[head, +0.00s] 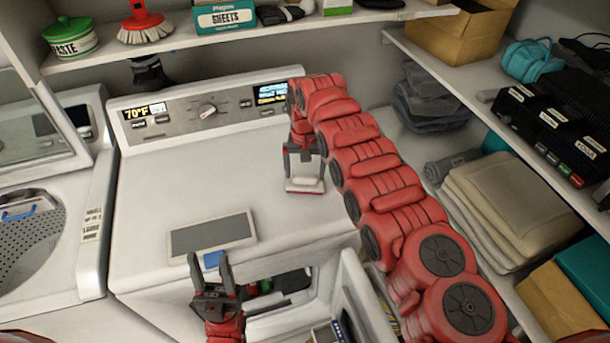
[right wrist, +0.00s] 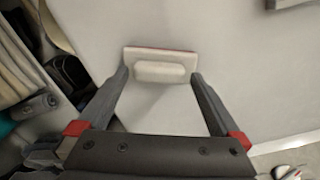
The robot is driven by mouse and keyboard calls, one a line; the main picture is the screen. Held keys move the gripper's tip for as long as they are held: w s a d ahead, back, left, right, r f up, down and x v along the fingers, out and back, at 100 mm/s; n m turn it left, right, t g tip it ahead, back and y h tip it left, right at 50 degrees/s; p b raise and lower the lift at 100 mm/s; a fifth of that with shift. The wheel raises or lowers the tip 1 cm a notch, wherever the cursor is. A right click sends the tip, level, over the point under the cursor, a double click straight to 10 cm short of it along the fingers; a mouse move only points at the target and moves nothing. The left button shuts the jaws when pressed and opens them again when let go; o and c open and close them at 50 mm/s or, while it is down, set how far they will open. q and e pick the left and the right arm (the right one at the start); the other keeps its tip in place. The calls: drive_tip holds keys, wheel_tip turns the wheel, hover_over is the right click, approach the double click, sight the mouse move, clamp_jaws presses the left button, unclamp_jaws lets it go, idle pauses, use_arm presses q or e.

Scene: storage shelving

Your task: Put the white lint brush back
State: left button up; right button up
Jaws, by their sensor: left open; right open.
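The white lint brush (head: 304,186) lies on the dryer's white top, toward the right side. In the right wrist view the lint brush (right wrist: 160,68) shows a pale block with a rounded handle and a thin red edge. My right gripper (head: 304,168) reaches down over it. Its two open fingers (right wrist: 160,78) stand on either side of the brush, with gaps visible. My left gripper (head: 208,262) is open and empty, at the dryer's front edge.
A grey panel (head: 213,234) is set in the dryer top near the front. An upper shelf (head: 200,42) holds a green-lidded tin, a red scrub brush and a SHEETS box. Right shelving (head: 470,100) holds folded cloths and boxes. An open drawer or door (head: 350,290) stands below.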

sight(304, 176)
wheel_tip(304, 176, up, 6)
drive_tip(key=shift+a+r+b, duration=0.15)
drive_tip(key=shift+b, duration=0.9)
drive_tip(key=r+p, duration=0.1)
drive_tip(key=r, duration=0.1)
drive_tip(key=r+p, duration=0.1)
drive_tip(key=r, duration=0.1)
drive_tip(key=shift+s+d+r, duration=0.1)
drive_tip(key=shift+d, duration=0.1)
